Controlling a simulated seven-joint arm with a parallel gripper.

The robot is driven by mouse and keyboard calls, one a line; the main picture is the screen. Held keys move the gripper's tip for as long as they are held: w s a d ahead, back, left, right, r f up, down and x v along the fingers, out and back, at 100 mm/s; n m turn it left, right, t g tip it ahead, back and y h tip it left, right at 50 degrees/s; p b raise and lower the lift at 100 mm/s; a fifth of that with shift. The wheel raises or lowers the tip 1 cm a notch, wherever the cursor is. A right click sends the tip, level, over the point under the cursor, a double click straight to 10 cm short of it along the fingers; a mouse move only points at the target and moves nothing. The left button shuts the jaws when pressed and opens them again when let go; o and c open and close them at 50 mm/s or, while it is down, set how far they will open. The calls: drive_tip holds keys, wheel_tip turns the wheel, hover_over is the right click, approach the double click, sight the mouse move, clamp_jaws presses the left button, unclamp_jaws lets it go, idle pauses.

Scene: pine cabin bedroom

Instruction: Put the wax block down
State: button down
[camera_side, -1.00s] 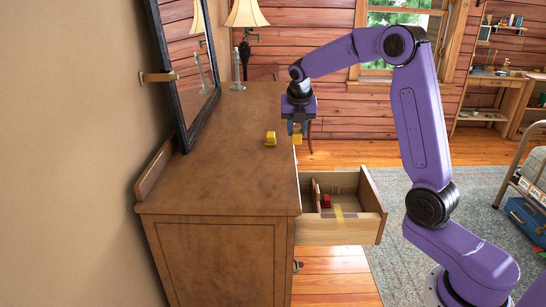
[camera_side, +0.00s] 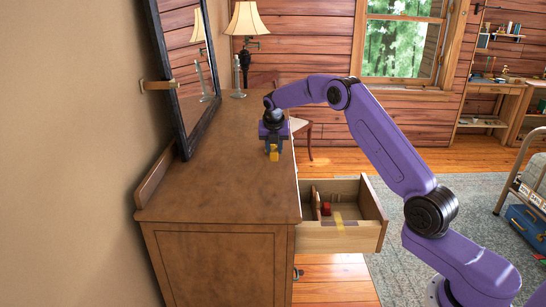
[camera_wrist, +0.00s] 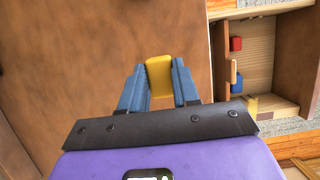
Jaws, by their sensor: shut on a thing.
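The yellow wax block (camera_side: 274,156) is between my gripper's fingers, over the dresser top (camera_side: 225,185). My gripper (camera_side: 273,150) is shut on it and points down. The wrist view also shows the wax block (camera_wrist: 159,75) clasped between the two blue fingertips (camera_wrist: 159,88). The block is at or very close to the wood; I cannot tell whether it touches.
The open drawer (camera_side: 340,235) juts out at the dresser's right, holding a red block (camera_side: 326,209) and, in the wrist view, a blue block (camera_wrist: 236,80). A lamp (camera_side: 245,45) stands at the far end; a mirror (camera_side: 185,80) is at the left. Much of the top is clear.

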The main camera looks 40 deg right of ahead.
sight(273, 150)
drive_tip(key=shift+w+f, duration=0.25)
drive_tip(key=shift+f, duration=1.65)
drive_tip(key=shift+f, duration=0.1)
drive_tip(key=c, duration=0.8)
unclamp_jaws()
